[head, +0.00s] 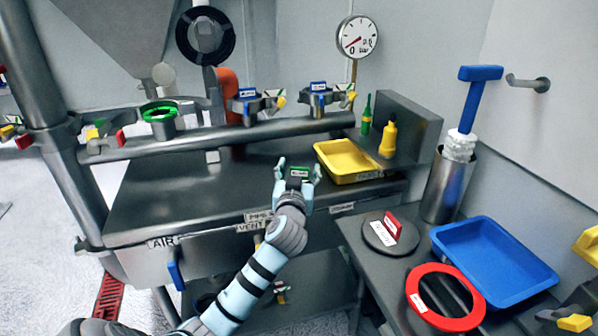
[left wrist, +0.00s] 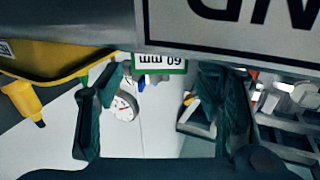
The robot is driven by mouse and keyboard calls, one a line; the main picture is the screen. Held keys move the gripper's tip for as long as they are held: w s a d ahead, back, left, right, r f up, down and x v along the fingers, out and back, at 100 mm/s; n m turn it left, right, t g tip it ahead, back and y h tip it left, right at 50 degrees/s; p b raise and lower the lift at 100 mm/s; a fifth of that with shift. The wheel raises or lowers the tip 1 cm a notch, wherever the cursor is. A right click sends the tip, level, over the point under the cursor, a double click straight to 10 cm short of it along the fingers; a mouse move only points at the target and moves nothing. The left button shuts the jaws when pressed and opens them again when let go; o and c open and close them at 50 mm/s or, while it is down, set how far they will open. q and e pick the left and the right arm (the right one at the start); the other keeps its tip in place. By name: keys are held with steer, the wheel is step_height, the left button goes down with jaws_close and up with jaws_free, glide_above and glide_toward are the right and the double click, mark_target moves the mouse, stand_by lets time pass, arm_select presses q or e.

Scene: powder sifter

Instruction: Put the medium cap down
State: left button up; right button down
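The medium cap shows as a small block with a green-edged label (head: 298,172) at the front of the grey bench. The left wrist view shows this green-edged label (left wrist: 160,63), upside down, reading "60 mm". My left gripper (head: 298,178) is around it, one finger on each side. In the left wrist view its fingers (left wrist: 158,95) are wide apart, with gaps on both sides of the label. The lower part of the cap is hidden. My right gripper is not in view.
A yellow tray (head: 347,177) lies close to the right of my left gripper. A yellow bottle (head: 388,139) stands behind it. A pipe with clamps (head: 225,137) runs along the bench's back. The side table holds a blue tray (head: 497,284) and a red ring (head: 413,287).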

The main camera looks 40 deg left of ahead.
arm_select(q)
steer(key=shift+s, duration=0.1)
steer(key=p+v, duration=0.1)
steer(key=v, duration=1.1)
steer(key=shift+a, duration=0.1)
